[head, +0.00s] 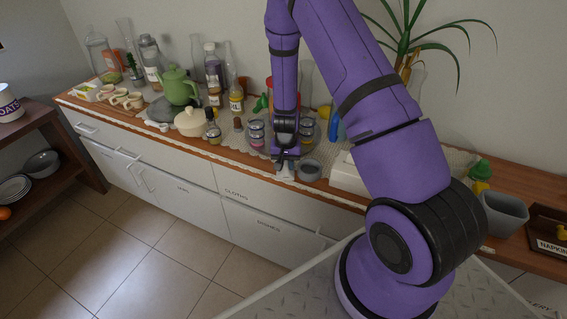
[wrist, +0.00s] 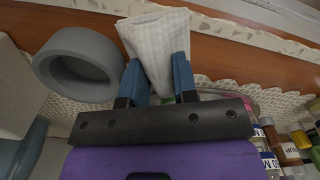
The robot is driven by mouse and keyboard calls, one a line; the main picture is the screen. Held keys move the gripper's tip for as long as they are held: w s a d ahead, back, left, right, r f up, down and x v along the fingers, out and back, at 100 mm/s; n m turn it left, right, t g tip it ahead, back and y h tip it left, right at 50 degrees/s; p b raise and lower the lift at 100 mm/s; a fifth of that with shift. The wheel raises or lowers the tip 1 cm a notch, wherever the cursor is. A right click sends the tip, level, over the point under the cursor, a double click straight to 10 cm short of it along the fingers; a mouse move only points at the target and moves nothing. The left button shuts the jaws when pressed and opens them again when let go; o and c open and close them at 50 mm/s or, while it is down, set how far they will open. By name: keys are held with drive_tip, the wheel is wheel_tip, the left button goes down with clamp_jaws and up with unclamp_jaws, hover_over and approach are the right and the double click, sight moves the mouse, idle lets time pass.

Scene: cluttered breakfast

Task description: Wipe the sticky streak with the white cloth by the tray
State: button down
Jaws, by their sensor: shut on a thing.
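The white cloth (wrist: 157,38), with a faint check, is pinched between the two blue fingers of my gripper (wrist: 158,78) in the wrist view. It sticks out past the fingertips, over the lace runner and wooden edge. In the head view my gripper (head: 286,160) points down at the front of the counter, beside the round tray (head: 257,152) of small jars. Only a small pale bit of the cloth (head: 286,175) shows below it there. I cannot make out the sticky streak in either view. I cannot tell whether the cloth touches the surface.
A grey bowl (wrist: 72,62) stands close beside the cloth; it also shows in the head view (head: 311,170). Several bottles, a green teapot (head: 178,87) and a cream pot (head: 190,122) crowd the counter to the left. A white box (head: 349,176) stands to the right.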

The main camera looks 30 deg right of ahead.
drive_tip(key=shift+r, duration=3.05)
drive_tip(key=shift+r, duration=1.5)
